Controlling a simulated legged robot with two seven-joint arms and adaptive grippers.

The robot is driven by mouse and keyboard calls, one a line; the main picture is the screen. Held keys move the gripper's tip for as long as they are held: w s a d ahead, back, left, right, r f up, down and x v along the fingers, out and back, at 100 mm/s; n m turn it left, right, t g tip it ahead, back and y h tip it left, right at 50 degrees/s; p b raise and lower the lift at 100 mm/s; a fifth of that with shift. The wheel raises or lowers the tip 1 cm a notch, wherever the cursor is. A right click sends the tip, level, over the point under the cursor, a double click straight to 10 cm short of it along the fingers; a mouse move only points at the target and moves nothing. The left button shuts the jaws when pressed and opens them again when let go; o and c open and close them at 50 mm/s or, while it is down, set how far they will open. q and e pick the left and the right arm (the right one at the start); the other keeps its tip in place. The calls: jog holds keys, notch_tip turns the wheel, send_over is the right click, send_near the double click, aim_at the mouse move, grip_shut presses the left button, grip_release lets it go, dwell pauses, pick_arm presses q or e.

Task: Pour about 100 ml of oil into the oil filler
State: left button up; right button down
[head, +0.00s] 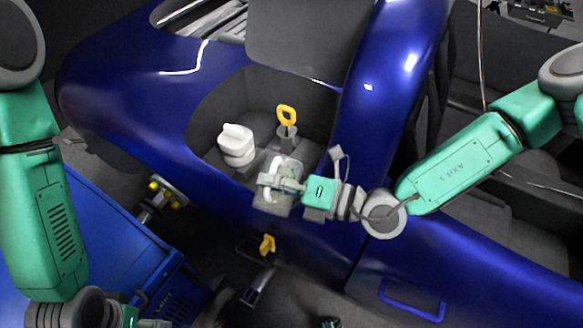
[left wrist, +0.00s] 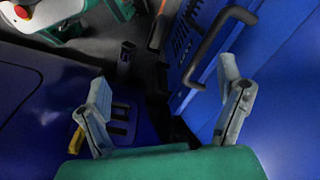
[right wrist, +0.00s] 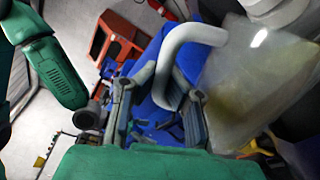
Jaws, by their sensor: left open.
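A translucent jug (head: 272,200) with a yellowish content is over the front edge of the recess in the blue body. My right gripper (head: 285,185) is shut on its white handle; the handle (right wrist: 188,36) and jug (right wrist: 255,95) also show in the right wrist view. No stream of oil is visible. A white capped container (head: 236,145) and a yellow loop handle (head: 286,114) on a grey stem stand in the recess behind the jug. I cannot make out the oil filler's opening. My left gripper (left wrist: 165,105) is open and empty, low at the left.
The glossy blue body (head: 130,75) surrounds the recess, with a raised grey panel (head: 300,40) behind it. A blue cabinet (head: 120,255) stands at the lower left, near my left arm. A small yellow part (head: 267,243) sits low, in front of the jug.

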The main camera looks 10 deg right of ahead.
jog(key=shift+w+d+m+b, duration=0.15)
jog(key=shift+w+m+b, duration=0.2)
jog(key=shift+b, duration=0.4)
jog(key=shift+m, duration=0.45)
jog(key=r+p, duration=0.3)
jog(key=w+r+p, duration=0.1)
jog(key=r+p, duration=0.1)
jog(key=shift+d+r, duration=0.15)
jog(key=shift+d, duration=0.15)
jog(key=shift+w+r+p, duration=0.15)
jog(key=shift+r+p, duration=1)
jog(key=shift+r, duration=0.2)
jog(key=shift+n, duration=0.3)
jog(key=f+b, duration=0.2)
jog(key=s+f+b, duration=0.1)
jog(key=f+b, duration=0.4)
jog(key=f, duration=0.1)
jog(key=shift+s+a, duration=0.4)
jog(key=shift+s+a+r+n+p, duration=0.15)
jog(key=shift+s+r+n+p, duration=0.2)
jog(key=shift+p, duration=0.5)
jog(key=shift+s+f+n+p, duration=0.1)
jog(key=shift+n+p, duration=0.15)
jog(key=shift+p, duration=0.05)
jog(key=shift+s+a+f, duration=0.1)
jog(key=shift+s, duration=0.05)
